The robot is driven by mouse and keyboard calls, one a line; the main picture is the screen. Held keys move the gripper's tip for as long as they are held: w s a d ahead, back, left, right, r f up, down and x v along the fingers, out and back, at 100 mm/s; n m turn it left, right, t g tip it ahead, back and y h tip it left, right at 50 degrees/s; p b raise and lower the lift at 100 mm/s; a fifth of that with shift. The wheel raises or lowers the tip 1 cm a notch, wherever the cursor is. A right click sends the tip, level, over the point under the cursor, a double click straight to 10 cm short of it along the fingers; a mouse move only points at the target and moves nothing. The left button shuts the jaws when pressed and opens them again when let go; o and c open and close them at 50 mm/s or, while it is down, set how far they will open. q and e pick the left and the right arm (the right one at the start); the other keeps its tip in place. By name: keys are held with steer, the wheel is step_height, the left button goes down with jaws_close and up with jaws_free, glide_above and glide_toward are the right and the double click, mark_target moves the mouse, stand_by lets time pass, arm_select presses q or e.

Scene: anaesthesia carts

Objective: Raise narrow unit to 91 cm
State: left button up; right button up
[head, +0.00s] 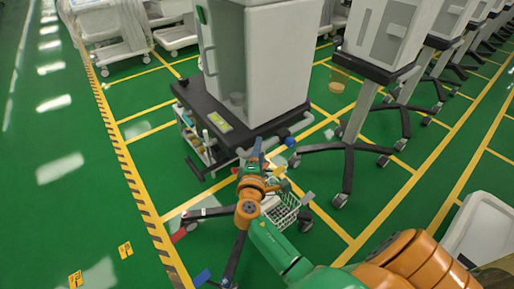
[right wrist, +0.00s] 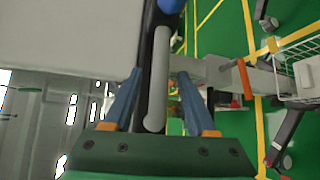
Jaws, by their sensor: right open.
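A tall pale grey unit (head: 275,70) stands on a dark platform (head: 185,92) in the middle of the head view. I cannot tell for certain that this is the narrow unit. A grey handle bar runs along the platform's near edge; it also shows in the right wrist view (right wrist: 156,95). A blue knob (head: 289,141) sits by the bar. My right gripper (head: 257,150) is at this near edge. In the right wrist view its blue fingers (right wrist: 158,90) are open, with the bar's rounded end between them. Contact cannot be told. My left gripper is out of view.
A white wire basket (head: 284,206) hangs below my right gripper, near dark wheeled legs. A row of similar units on columns (head: 370,40) stands at right. White carts (head: 108,30) stand back left. Green floor at left is clear.

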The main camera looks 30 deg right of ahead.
steer(key=shift+x, duration=0.9)
steer(key=shift+s, duration=0.15)
jaws_close()
stand_by(0.5)
